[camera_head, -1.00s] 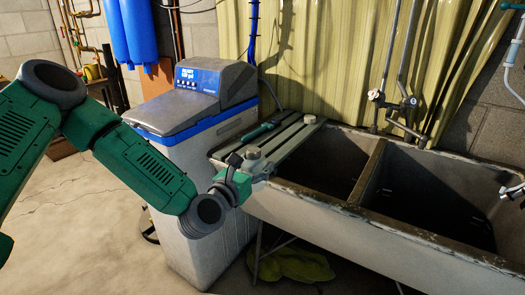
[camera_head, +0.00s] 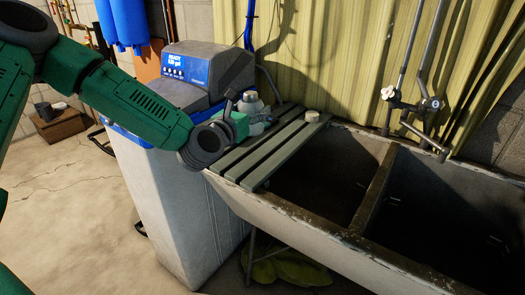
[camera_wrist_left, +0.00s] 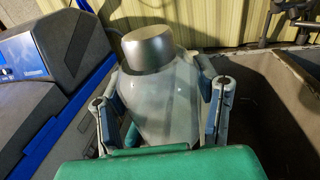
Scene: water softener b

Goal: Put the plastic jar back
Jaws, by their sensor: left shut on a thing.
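The plastic jar (camera_head: 251,105) is pale and translucent with a grey lid. In the left wrist view the jar (camera_wrist_left: 160,95) stands roughly upright between the fingers. My left gripper (camera_head: 254,120) is shut on it, over the left part of the slatted rack by the water softener; in the left wrist view the gripper (camera_wrist_left: 160,88) has one finger on each side of the jar. I cannot tell whether the jar's base touches the rack. My right gripper is not in view.
The slatted rack (camera_head: 262,150) lies across the left end of the concrete sink (camera_head: 365,205). A small pale round item (camera_head: 312,116) sits at its right end. The water softener (camera_head: 185,210) stands left of the sink. A tap (camera_head: 410,105) rises behind the basins.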

